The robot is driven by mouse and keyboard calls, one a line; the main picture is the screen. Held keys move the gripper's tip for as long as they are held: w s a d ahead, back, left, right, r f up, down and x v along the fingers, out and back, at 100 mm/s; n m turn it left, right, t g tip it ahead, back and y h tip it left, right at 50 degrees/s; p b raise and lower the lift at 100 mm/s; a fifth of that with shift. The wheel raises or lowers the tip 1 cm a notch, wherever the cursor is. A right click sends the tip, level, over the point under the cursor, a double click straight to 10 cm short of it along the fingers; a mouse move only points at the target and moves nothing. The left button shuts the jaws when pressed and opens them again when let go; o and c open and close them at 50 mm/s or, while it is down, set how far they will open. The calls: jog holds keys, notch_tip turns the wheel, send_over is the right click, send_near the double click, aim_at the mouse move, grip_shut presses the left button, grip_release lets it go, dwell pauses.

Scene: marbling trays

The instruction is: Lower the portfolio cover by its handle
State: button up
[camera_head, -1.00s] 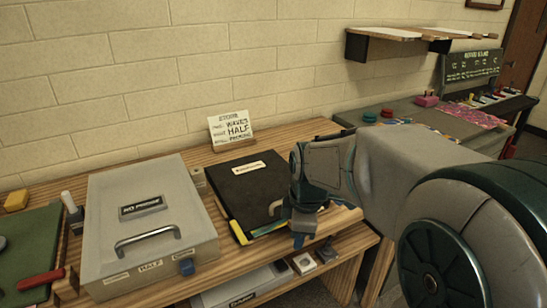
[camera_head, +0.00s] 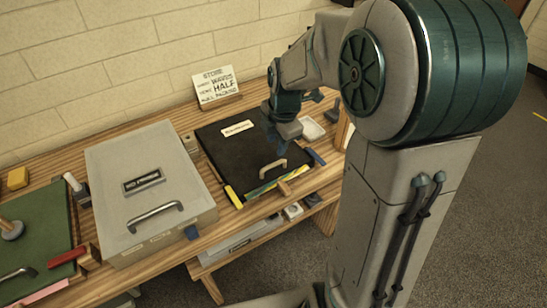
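The portfolio is a black folder whose cover (camera_head: 222,152) bears a white label. It lies on the wooden bench right of a grey box. Its tan arched handle (camera_head: 272,167) stands near the front edge. Yellow, blue and green strips show under that edge; I cannot tell how far the cover is raised. My gripper (camera_head: 280,143) is over the back right part of the cover, behind the handle and apart from it. Its fingers are small and dark here, and I cannot tell whether they are open. Nothing is visibly held.
The grey box (camera_head: 108,177) with its own metal handle (camera_head: 155,215) stands close left of the portfolio. A sign (camera_head: 216,87) stands behind, by the wall. A white dish (camera_head: 312,130) is at right. A green board (camera_head: 35,240) with tools lies at far left. A lower shelf holds small items.

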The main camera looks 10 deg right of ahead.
aim_at(273, 164)
jog(key=f, duration=0.3)
jog(key=w+f, duration=0.1)
jog(key=f, duration=0.5)
jog(key=shift+w+a+f+p, duration=0.15)
jog(key=shift+w+a+p, duration=0.15)
jog(key=shift+w+p, duration=0.1)
grip_shut()
